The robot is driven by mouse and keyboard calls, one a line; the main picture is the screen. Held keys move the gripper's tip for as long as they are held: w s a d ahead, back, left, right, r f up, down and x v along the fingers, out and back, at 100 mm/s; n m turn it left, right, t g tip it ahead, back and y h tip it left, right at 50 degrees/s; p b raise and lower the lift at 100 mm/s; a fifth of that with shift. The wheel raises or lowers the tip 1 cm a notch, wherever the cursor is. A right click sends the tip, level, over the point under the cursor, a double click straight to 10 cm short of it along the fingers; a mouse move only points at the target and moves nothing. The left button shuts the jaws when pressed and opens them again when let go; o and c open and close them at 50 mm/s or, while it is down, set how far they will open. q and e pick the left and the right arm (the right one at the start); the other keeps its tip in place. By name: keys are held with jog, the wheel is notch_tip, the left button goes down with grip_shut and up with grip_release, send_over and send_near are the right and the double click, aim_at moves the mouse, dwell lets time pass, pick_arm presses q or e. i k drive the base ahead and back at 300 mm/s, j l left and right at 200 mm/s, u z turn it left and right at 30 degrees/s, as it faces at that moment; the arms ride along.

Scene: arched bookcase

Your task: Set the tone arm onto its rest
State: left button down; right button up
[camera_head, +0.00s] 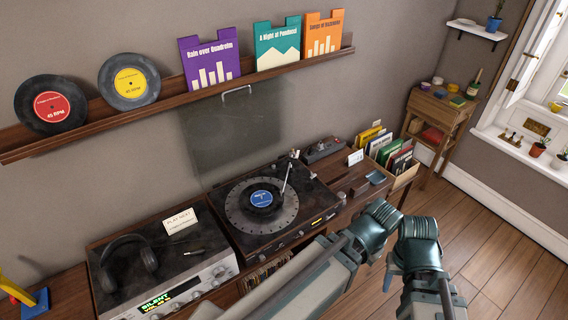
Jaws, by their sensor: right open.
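The turntable (318,217) is a dark deck with its clear lid (225,140) raised behind it. The rest is too small to make out. My right arm's teal joints (415,252) are in front, to the lower right of the deck and apart from the tone arm. My right gripper is open; its fingers are hard to make out.
A silver receiver (190,286) with headphones (128,262) and a card (180,221) stands left of the turntable. A small dark box (322,150) and a record crate (404,179) are to the right. A record shelf (170,100) hangs above. Wooden floor lies open at right.

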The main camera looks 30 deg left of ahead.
aim_at(290, 159)
jog(key=u, duration=1)
